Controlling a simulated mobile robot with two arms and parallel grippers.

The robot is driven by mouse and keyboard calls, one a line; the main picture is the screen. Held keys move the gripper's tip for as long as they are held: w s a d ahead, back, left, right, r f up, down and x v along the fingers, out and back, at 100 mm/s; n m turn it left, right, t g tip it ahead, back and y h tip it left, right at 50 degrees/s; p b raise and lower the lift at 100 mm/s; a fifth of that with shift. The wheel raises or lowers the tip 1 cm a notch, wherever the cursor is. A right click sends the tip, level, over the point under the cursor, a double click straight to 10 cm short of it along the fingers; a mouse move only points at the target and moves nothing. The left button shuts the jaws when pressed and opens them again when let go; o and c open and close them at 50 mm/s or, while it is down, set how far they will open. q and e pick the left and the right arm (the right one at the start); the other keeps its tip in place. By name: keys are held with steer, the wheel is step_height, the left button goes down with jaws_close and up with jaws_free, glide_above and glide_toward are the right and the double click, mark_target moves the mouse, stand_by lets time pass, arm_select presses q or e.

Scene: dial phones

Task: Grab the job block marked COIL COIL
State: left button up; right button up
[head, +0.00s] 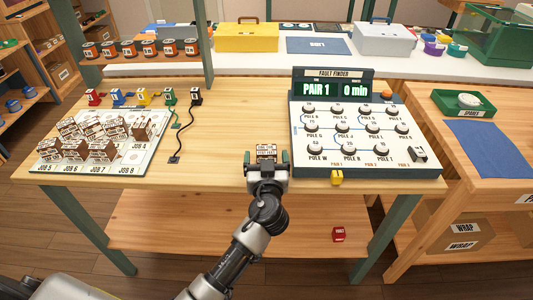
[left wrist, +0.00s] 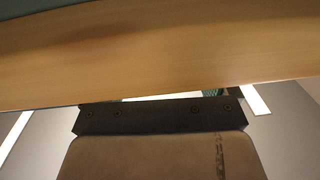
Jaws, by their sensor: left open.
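Several brown job blocks with white labels (head: 75,149) stand crowded on the white job board (head: 150,155) at the left of the workbench. Their words are too small to read, so I cannot tell which says COIL COIL. My left gripper (head: 267,158) is open at the bench's front edge, left of the fault finder. One brown labelled block (head: 266,150) shows between its fingers; its words are unclear, and I cannot tell whether the fingers touch it. In the left wrist view a brown surface (left wrist: 150,158) fills the bottom, below a dark bar. My right gripper is not in view.
The fault finder panel (head: 355,125) stands on the right of the bench. Small coloured clips (head: 143,97) and a black lead (head: 185,130) lie left of centre. A red block (head: 338,234) is on the lower shelf. Bare wood lies between lead and panel.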

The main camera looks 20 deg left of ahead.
mark_target(267, 156)
arm_select(q)
steer(key=x, duration=0.3)
steer(key=shift+w, duration=0.15)
steer(key=shift+d, duration=0.1)
steer(key=shift+c, duration=0.4)
steer(key=c, duration=0.9)
steer(key=shift+c, duration=0.2)
